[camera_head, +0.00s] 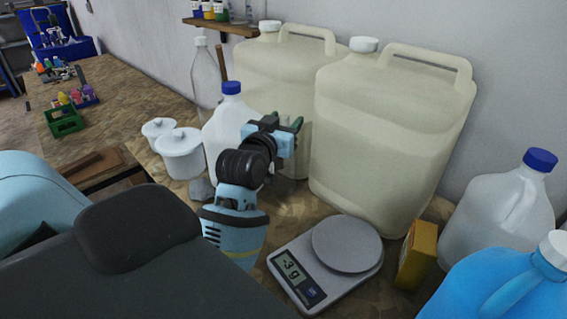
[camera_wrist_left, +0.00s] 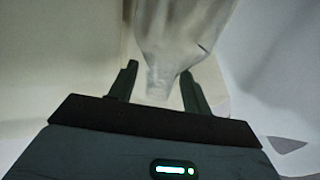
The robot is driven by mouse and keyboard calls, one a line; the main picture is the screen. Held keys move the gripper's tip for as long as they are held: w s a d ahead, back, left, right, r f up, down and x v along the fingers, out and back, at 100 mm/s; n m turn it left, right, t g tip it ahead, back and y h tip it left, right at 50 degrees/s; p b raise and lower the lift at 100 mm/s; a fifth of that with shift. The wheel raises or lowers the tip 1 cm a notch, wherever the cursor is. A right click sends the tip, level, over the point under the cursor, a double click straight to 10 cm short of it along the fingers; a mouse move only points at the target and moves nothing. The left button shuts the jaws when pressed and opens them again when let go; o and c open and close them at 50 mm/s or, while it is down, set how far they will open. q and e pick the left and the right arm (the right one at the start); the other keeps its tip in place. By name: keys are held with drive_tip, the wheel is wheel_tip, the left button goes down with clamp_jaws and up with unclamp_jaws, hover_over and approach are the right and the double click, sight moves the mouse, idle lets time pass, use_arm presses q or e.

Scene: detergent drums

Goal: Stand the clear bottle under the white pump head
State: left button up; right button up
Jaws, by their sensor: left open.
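A tall clear bottle (camera_head: 206,78) with a white top stands upright by the wall, left of the first cream drum. My left gripper (camera_head: 290,133) is open in front of that drum, right of a blue-capped white jug (camera_head: 222,125). In the left wrist view, a clear bottle-shaped thing (camera_wrist_left: 178,35) narrows to a neck between the fingers of my left gripper (camera_wrist_left: 160,85). I cannot tell whether the fingers touch it or whether it is the bottle by the wall. I cannot make out the white pump head. My right gripper is not in view.
Two cream drums (camera_head: 330,75) (camera_head: 385,130) with white caps stand along the wall. A scale (camera_head: 347,245), a yellow box (camera_head: 417,255), a blue-capped jug (camera_head: 500,210) and a blue jug (camera_head: 510,285) stand in front and right. Two white lidded tubs (camera_head: 182,155) (camera_head: 158,128) stand at left.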

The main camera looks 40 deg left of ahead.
use_arm(q)
clamp_jaws()
drive_tip(key=shift+r, duration=0.15)
